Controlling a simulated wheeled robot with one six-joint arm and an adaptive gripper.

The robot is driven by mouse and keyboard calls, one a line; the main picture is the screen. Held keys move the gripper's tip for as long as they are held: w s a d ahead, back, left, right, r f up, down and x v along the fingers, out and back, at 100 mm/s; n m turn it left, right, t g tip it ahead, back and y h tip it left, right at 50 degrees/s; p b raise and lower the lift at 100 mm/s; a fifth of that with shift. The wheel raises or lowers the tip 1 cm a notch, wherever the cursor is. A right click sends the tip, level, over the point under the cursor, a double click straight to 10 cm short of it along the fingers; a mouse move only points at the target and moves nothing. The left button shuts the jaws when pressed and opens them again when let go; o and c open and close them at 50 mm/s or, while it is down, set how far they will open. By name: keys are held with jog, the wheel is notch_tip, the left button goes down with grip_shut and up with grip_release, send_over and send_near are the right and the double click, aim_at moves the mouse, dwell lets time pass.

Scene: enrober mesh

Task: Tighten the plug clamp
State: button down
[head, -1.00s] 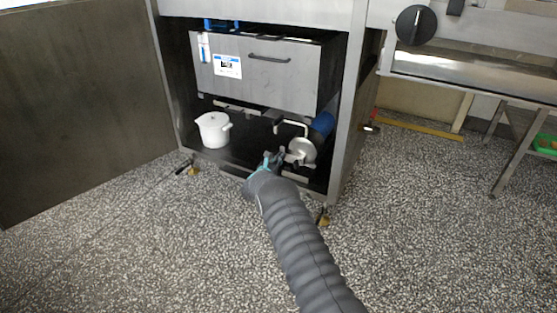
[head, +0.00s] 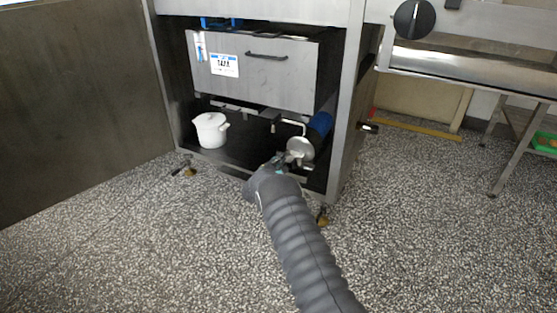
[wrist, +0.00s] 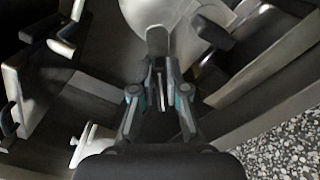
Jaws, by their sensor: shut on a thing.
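The plug clamp is at a round pale metal end cap (head: 300,148) on the low pipework inside the open cabinet. My gripper (head: 282,160) reaches in from the front, just left of and below the cap. In the wrist view my gripper (wrist: 158,70) has its fingers close together on a narrow grey metal tab (wrist: 157,42), which seems to be part of the clamp. The tab stands in front of the large pale round body (wrist: 150,12). The fingers hide the tab's lower end, and the clamp's tightness cannot be told.
A grey drawer-like box (head: 255,75) hangs above. A blue cylinder (head: 321,123) lies behind the cap. The cabinet's right post (head: 345,120) is close to my arm.

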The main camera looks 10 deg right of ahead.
jog(key=m, duration=0.3)
jog(key=shift+d+f+m, duration=0.25)
jog(key=shift+f+m, duration=0.3)
jog(key=shift+m, duration=1.55)
jog(key=c, duration=1.2)
grip_release()
jog(key=shift+d, duration=0.15)
jog(key=shift+s+a+f, duration=0.1)
jog(key=shift+a, duration=0.1)
